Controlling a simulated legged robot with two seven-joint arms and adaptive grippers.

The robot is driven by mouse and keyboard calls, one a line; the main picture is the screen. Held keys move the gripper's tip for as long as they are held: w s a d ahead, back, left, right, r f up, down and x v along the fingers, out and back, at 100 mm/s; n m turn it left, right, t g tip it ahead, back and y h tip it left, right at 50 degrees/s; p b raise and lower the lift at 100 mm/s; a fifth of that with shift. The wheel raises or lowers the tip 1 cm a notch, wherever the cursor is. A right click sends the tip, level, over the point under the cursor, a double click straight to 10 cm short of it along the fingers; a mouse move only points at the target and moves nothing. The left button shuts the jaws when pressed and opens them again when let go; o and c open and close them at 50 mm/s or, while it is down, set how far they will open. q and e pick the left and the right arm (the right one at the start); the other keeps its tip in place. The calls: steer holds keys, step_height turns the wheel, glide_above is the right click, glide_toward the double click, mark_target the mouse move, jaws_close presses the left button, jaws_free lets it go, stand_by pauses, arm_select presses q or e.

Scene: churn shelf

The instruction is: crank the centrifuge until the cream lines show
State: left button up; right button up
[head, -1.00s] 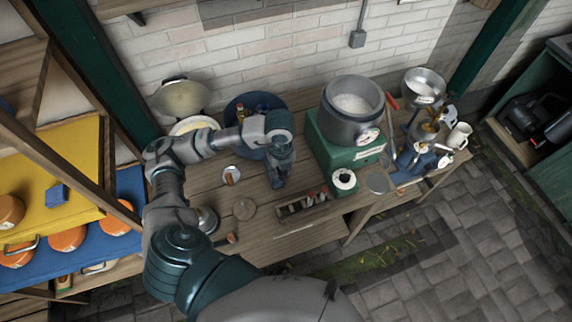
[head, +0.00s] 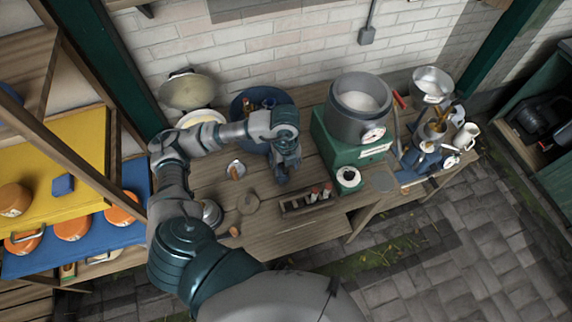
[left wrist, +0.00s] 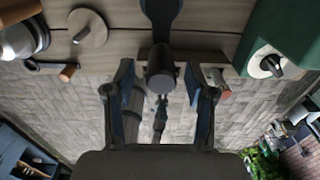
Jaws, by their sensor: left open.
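A small silver domed device (head: 211,213), probably the centrifuge, sits at the front left of the bench. Its brown crank handle (head: 235,231) sticks out to the right. In the left wrist view the dome (left wrist: 18,40) is at the upper left, with the crank arm and brown grip (left wrist: 67,72) beside it. My left gripper (head: 282,180) hangs over the bench, right of the device and apart from it. Its fingers (left wrist: 160,85) are spread. A dark cylinder (left wrist: 160,72) shows between them; I cannot tell what it is. My right gripper is not in view.
A wooden rack (head: 305,203) with red-topped tubes stands right of my gripper. A flat round disc (head: 248,204) lies between device and gripper. A green machine (head: 335,147) carries a steel pot (head: 350,122). A blue tub (head: 242,104) stands behind my arm.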

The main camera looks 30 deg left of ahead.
arm_select(q)
steer(key=shift+r+p, duration=2.85)
steer(key=shift+r, duration=1.2)
steer(key=shift+f, duration=0.1)
